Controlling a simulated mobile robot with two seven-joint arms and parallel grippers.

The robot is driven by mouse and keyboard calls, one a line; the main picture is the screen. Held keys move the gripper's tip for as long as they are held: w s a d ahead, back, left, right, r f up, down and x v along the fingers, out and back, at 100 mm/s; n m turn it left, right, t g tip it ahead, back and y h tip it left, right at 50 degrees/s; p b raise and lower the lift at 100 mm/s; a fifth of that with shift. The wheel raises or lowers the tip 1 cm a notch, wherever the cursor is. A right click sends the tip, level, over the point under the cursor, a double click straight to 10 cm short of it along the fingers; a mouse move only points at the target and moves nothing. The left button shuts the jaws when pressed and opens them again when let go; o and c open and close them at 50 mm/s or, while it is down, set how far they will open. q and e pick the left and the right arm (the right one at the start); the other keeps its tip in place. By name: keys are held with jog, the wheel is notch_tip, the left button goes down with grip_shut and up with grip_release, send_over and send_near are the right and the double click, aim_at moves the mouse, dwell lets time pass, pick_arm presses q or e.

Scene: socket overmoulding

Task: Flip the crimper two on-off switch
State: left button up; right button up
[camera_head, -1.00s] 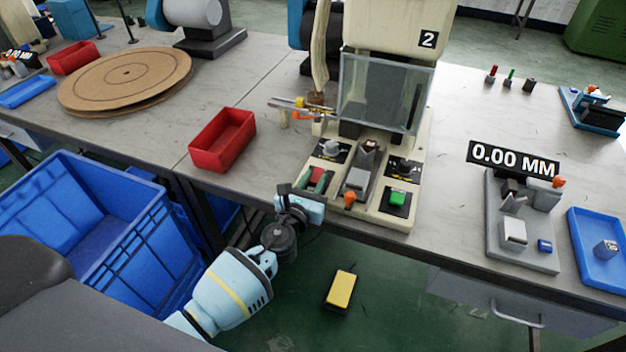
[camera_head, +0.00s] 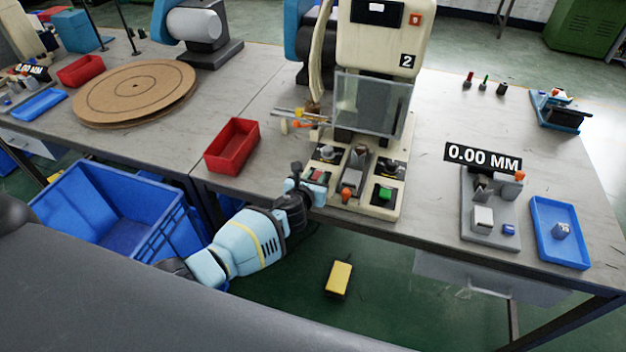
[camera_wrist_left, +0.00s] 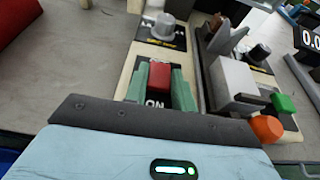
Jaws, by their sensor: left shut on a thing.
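Crimper two (camera_head: 385,40) is the cream machine marked "2" on the table. Its on-off switch (camera_head: 316,174) sits at the front left of its base. In the left wrist view the switch is a red rocker (camera_wrist_left: 159,76) between green side pieces, with "ON" lettered at its near end. My left gripper (camera_head: 308,182) is at this switch, coming from the front left. Its pale blue body and dark front edge fill the bottom of the wrist view. My right gripper is not in view.
Beside the switch are a grey knob (camera_wrist_left: 165,27), an orange knob (camera_head: 347,194) and a green button (camera_head: 385,193). A red tray (camera_head: 232,147) stands left of the crimper. A blue crate (camera_head: 75,200) is on the floor at the left. A gauge fixture (camera_head: 490,210) stands right.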

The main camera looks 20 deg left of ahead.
pick_arm(q)
jog(key=shift+w+r+g, duration=0.1)
jog(key=shift+g, duration=0.4)
jog(key=o, duration=1)
jog(key=shift+s, duration=0.2)
jog(key=shift+v, duration=3.8)
